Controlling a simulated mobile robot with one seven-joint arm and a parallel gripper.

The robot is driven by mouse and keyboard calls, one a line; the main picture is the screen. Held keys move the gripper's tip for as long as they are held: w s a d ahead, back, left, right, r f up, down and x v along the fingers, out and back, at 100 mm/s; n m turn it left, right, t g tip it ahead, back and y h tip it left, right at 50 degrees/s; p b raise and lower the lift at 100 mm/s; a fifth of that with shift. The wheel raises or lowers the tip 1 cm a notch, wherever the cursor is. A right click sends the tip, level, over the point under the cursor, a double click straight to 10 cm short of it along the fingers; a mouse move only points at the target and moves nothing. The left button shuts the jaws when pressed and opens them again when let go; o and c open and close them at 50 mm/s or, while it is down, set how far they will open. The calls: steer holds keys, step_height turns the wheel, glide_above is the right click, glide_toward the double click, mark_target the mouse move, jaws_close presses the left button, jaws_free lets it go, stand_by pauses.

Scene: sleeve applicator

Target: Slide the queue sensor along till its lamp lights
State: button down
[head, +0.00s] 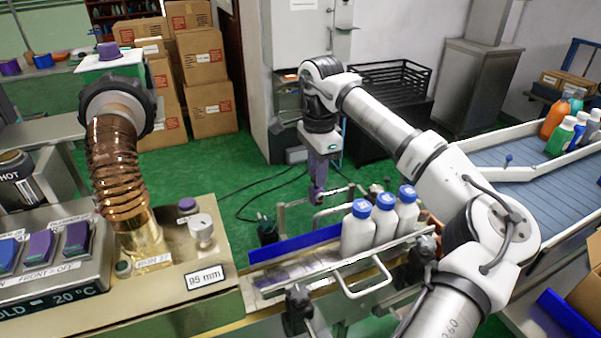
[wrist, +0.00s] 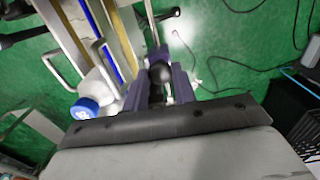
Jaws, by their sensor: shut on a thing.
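My gripper (head: 318,192) points down over the far side of the conveyor, beyond the white bottles. In the wrist view its purple fingers (wrist: 161,82) are closed around a dark rounded knob (wrist: 160,72), which seems to be part of the queue sensor. A thin metal rod (wrist: 151,22) runs away from the knob. The fingers hide much of the sensor. I cannot make out its lamp or whether it is lit. Three white bottles with blue caps (head: 358,232) stand upright in a row on the conveyor, on the near side of the gripper.
A blue guide rail (head: 292,244) and wire guard handles (head: 364,281) line the conveyor. The sleeve machine (head: 170,285), with a copper coiled tube (head: 115,165), stands at left. A grey-blue belt (head: 510,165) carries coloured bottles at right.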

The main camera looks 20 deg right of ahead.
steer(key=d, duration=0.3)
steer(key=shift+d, duration=0.3)
steer(key=c, duration=1.1)
jaws_free()
steer(key=shift+a, duration=0.1)
steer(key=shift+c, duration=0.2)
steer(key=shift+r, duration=0.15)
step_height(320, 180, up, 14)
steer(key=b, duration=0.1)
steer(key=shift+f, duration=0.2)
